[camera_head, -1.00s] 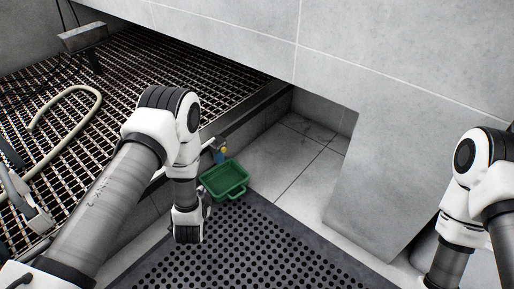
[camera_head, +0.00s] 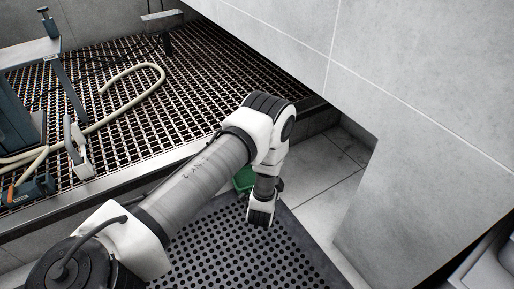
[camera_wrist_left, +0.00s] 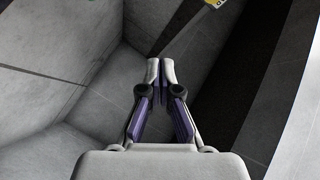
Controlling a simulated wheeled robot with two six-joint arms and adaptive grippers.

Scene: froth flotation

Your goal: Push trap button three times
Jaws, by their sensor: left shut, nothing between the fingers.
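My left gripper (camera_wrist_left: 160,66) is shut and empty in the left wrist view, its fingertips close together over grey floor and wall surfaces. In the head view my left arm reaches in from the lower left and bends down over the black perforated mat; the fingers cannot be made out there. A green basket (camera_head: 243,180) is mostly hidden behind that arm. I cannot make out the trap button in either view. A small yellow-green piece (camera_wrist_left: 213,3) is cut off at the top edge of the left wrist view. My right gripper is out of view.
The perforated black mat (camera_head: 215,258) lies on the floor under my arm. A raised metal grating (camera_head: 200,62) with a beige hose (camera_head: 130,108) is at the left. A grey tiled block (camera_head: 420,150) stands at the right. Bare floor (camera_head: 318,195) lies between mat and block.

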